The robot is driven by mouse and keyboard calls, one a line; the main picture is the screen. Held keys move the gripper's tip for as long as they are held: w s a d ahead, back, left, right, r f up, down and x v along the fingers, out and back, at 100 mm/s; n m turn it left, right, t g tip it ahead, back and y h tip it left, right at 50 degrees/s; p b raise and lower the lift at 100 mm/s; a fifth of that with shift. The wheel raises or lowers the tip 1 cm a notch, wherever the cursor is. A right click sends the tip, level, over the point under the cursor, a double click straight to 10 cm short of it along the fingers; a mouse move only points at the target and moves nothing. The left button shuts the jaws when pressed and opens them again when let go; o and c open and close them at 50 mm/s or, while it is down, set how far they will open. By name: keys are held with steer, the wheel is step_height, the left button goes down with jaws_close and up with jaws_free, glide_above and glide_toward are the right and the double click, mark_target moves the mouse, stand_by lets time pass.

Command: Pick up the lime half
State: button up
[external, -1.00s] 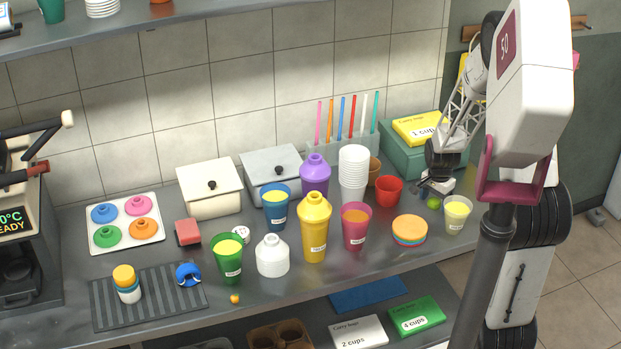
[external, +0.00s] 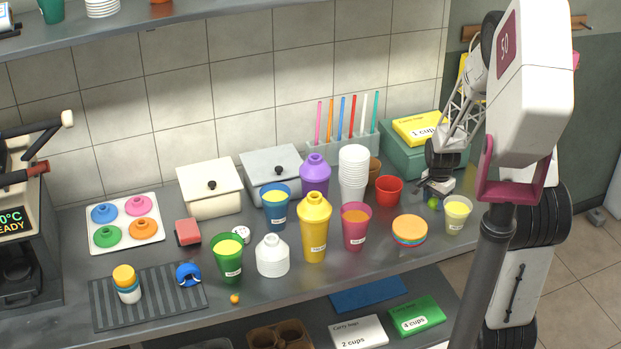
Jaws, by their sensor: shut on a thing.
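The lime half (external: 433,203) is a small bright green thing at the right end of the steel counter, between the red cup and a clear cup of pale yellow drink. My gripper (external: 431,195) is right over it, pointing down, with its fingers shut on it. The fingers hide part of the lime half. I cannot tell whether it still touches the counter.
A cup of yellow drink (external: 457,214) stands close on the right. A red cup (external: 388,190) and a stack of coloured lids (external: 409,230) are to the left. A teal box (external: 400,156) stands behind. Several cups and shakers fill the middle.

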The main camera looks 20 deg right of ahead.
mark_target(438, 199)
steer(key=shift+r, duration=5)
